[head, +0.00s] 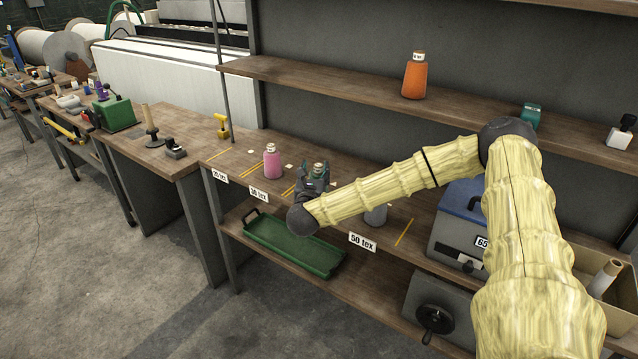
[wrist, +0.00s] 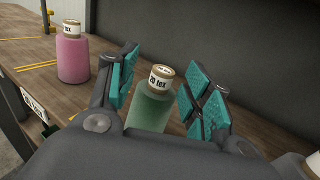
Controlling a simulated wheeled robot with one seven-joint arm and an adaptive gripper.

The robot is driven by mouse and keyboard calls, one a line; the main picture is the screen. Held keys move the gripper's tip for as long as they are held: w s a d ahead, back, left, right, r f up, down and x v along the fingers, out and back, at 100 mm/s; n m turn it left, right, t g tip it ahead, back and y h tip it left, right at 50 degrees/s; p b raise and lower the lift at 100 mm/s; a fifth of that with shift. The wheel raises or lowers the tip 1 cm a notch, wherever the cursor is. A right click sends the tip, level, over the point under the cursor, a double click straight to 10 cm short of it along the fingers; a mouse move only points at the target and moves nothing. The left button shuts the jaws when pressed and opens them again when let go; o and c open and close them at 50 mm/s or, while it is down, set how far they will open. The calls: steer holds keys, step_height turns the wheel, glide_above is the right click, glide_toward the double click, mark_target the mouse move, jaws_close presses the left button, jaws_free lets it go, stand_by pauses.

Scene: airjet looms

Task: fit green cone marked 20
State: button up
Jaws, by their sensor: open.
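The green cone (wrist: 150,108) stands on the bench shelf, its paper top reading "20 tex" in the wrist view. My gripper (wrist: 157,90) is open, with a teal-padded finger on each side of the cone. I cannot tell whether the pads touch it. In the head view my gripper (head: 315,177) is over the shelf, and only the top of the green cone (head: 319,168) shows between the fingers.
A pink cone (head: 272,162) stands left of my gripper. A grey cone (head: 376,214) is close on the right, partly behind my arm. An orange cone (head: 414,80) stands on the upper shelf. A green tray (head: 262,257) lies below.

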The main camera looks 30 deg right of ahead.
mark_target(318, 167)
steer(key=p+x, duration=0.2)
steer(key=x, duration=0.1)
steer(key=shift+s+d+f, duration=0.15)
steer(key=shift+d, duration=0.15)
steer(key=shift+w+d+f, duration=0.15)
steer(key=shift+w+d, duration=0.3)
steer(key=shift+w, duration=0.05)
jaws_close()
